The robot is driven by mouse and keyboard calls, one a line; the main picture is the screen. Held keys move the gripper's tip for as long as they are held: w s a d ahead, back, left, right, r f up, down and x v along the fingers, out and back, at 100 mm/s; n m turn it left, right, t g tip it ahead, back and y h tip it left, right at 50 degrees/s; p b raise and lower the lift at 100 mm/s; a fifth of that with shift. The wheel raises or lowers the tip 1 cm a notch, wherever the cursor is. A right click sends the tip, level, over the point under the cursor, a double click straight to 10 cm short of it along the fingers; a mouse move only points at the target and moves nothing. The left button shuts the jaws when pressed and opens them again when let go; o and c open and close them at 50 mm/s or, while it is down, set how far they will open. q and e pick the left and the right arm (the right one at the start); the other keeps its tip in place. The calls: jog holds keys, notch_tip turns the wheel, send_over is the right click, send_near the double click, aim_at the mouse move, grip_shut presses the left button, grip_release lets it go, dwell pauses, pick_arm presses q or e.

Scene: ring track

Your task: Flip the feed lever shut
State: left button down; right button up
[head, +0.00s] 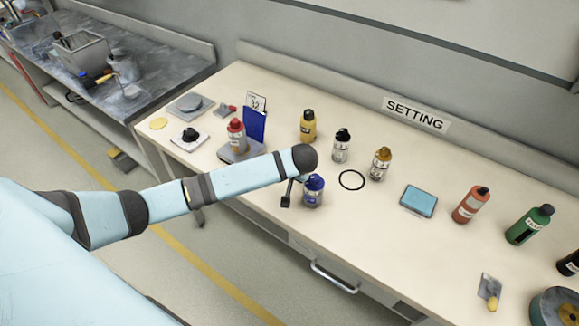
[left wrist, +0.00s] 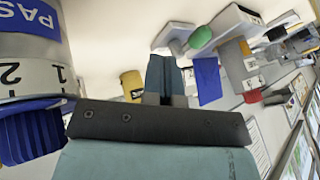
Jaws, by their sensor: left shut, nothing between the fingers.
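In the left wrist view, which is turned over, a lever with a rounded green end (left wrist: 200,37) rises from a pale grey mount; it looks like the feed lever. In the head view my left forearm hides that spot, and I cannot tell the lever's position. My left gripper (left wrist: 164,66) is shut and empty, its teal fingers pointing toward the mount with a visible gap. In the head view the gripper is mostly hidden behind my wrist, beside the blue-capped bottle (head: 313,191). My right gripper is not in view.
The blue-capped bottle also stands very close in the left wrist view (left wrist: 32,75). A yellow bottle (head: 308,126), a blue upright card (head: 254,124) and a red-capped bottle (head: 236,135) stand near my forearm. A black ring (head: 352,180) lies flat.

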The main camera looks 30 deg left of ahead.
pick_arm(q)
jog(key=shift+x, duration=1.05)
jog(key=shift+s+a+f+p, duration=0.1)
jog(key=shift+a+f+p, duration=0.15)
jog(key=shift+a, duration=0.75)
jog(key=shift+s+a+f+p, duration=0.1)
jog(key=shift+a+f, duration=0.25)
jog(key=shift+a, duration=0.6)
jog(key=shift+s+a+r+m+h+p, duration=0.15)
jog(key=shift+a+m+p, duration=0.2)
jog(key=shift+p, duration=0.2)
jog(key=shift+s+a+r+m+h+p, duration=0.15)
jog(key=shift+a+m+p, duration=0.1)
jog(key=shift+a+p, duration=0.2)
jog(key=shift+a+f+m+t+p, duration=0.25)
jog(key=shift+m+t+p, duration=0.25)
jog(key=shift+p, duration=0.05)
jog(key=shift+w, duration=0.1)
